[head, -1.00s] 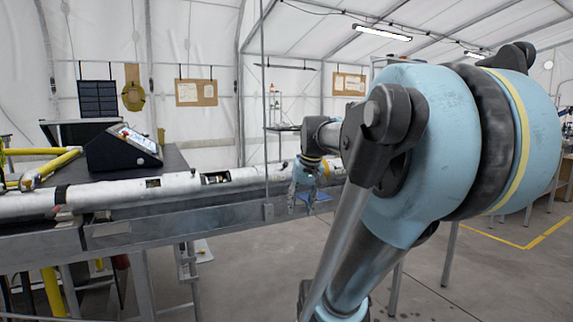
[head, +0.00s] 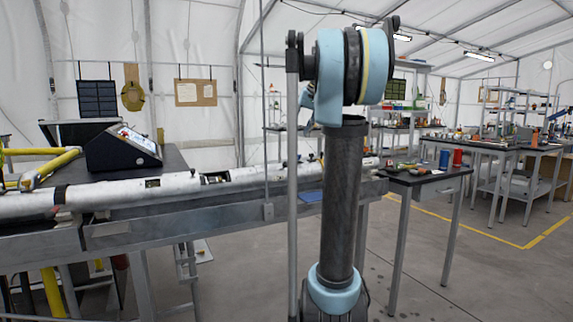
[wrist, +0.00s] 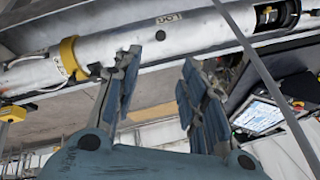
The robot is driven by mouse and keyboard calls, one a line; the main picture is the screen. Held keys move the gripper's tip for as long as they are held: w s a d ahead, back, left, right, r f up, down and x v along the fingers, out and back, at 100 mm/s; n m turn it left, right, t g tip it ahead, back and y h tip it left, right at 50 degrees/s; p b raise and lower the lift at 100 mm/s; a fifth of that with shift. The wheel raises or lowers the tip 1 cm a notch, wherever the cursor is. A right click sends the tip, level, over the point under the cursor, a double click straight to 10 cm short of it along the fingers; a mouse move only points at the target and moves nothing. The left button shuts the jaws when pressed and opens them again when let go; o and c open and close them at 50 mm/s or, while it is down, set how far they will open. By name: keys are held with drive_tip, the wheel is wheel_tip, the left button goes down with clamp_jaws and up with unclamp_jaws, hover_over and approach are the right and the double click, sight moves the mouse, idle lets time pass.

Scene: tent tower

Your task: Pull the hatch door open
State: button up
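A long white tube (head: 130,189) lies along the bench in the head view, with open cutouts in its upper side. The larger cutout (head: 215,178) shows dark inner parts. In the wrist view the tube (wrist: 200,30) crosses the top, with a yellow collar (wrist: 70,58) at left and an open cutout (wrist: 272,16) at upper right. I cannot tell which part is the hatch door. My gripper (wrist: 162,60) is open and empty, its fingertips apart and just below the tube in the picture; contact is unclear. In the head view I cannot make out my gripper.
A black console with a screen (head: 125,145) stands on the dark bench top behind the tube. A small table (head: 420,178) with tools and a red can (head: 457,158) is to the right. A thin upright pole (head: 265,100) stands before the tube.

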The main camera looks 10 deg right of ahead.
sight(286, 163)
drive_tip(key=x, duration=1.6)
drive_tip(key=shift+w+a+f, duration=0.1)
drive_tip(key=shift+a+f, duration=0.05)
drive_tip(key=shift+f, duration=0.15)
clamp_jaws()
